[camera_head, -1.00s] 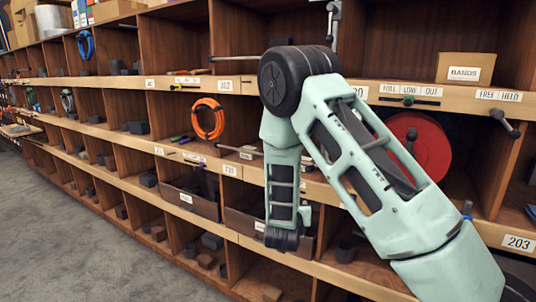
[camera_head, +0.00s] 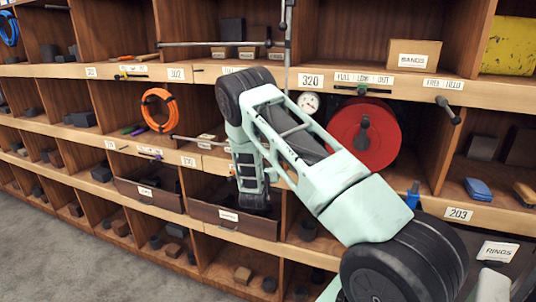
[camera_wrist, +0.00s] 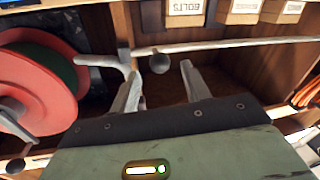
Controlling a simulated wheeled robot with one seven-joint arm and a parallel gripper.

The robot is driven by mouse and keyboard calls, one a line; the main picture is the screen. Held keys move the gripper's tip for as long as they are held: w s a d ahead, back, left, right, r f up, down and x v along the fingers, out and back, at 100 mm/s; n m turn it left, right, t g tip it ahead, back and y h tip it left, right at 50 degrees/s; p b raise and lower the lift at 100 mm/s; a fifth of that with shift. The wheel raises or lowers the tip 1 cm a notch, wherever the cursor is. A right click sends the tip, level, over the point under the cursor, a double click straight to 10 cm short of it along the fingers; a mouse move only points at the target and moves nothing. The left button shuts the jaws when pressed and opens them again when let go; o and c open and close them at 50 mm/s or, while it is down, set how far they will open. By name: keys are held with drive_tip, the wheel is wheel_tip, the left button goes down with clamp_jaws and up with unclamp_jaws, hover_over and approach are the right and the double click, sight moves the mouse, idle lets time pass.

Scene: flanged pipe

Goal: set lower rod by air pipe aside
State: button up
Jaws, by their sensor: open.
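The lower rod (camera_head: 200,140) is a thin grey horizontal bar in front of the middle shelf row, running left from behind my arm. In the wrist view a pale rod (camera_wrist: 240,46) crosses above the fingertips, with a dark round knob (camera_wrist: 159,64) below it and a bent end at the left. My gripper (camera_wrist: 163,78) is open, its two fingers apart and pointing at the rod, with nothing seen held. Whether they touch the rod I cannot tell. In the head view my arm hides the fingers. The upright pipe (camera_head: 287,40) stands above my arm.
An upper rod (camera_head: 220,43) runs left from the pipe. A red reel (camera_head: 365,135) sits to the right of my arm, with a gauge (camera_head: 308,102) beside it. An orange hose coil (camera_head: 159,110) hangs left. Drawers (camera_head: 235,218) and wooden dividers surround my arm.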

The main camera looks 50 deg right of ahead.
drive_tip(key=shift+p+x, duration=0.65)
drive_tip(key=shift+x, duration=1.75)
